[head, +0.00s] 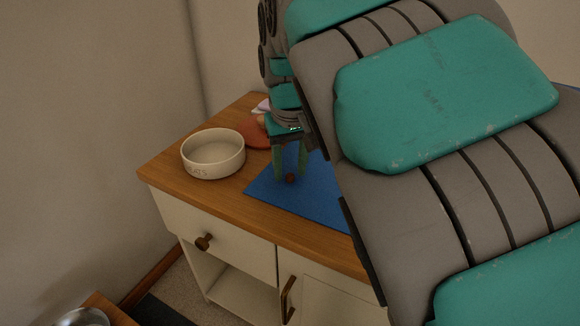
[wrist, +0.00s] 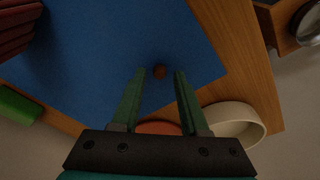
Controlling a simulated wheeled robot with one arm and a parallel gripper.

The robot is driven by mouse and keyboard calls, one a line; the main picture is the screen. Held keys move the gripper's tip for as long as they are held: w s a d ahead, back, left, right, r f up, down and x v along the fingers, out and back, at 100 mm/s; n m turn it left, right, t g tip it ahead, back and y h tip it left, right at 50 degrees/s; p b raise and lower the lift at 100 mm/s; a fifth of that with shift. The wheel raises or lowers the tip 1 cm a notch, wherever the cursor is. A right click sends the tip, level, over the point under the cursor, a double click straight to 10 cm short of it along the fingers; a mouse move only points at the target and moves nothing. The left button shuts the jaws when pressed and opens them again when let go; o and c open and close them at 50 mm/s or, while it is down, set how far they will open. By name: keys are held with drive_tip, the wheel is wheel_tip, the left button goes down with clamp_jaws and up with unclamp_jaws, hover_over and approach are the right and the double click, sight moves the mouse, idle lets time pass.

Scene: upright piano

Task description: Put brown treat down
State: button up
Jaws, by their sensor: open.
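A small brown treat (head: 291,179) lies on a blue mat (head: 264,187) on top of the wooden cabinet. In the wrist view the treat (wrist: 160,72) sits on the mat (wrist: 95,60), between and just past my fingertips, with a gap on each side. My gripper (head: 290,172) is open and points down over the mat, with its green fingers on either side of the treat. A white bowl (head: 213,166) with lettering on its front stands at the left of the cabinet top; part of it also shows in the wrist view (wrist: 258,122).
A reddish-orange round thing (head: 256,134) lies behind my gripper, partly hidden, with pale items on it. In the wrist view a dark red ridged object (wrist: 15,28) and a green block (wrist: 18,105) are at the left. My arm hides the cabinet's right side.

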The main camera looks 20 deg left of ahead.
wheel_tip(320, 180, up, 11)
drive_tip(key=s, duration=0.1)
drive_tip(key=shift+s+d+r, duration=0.2)
drive_tip(key=shift+d, duration=0.25)
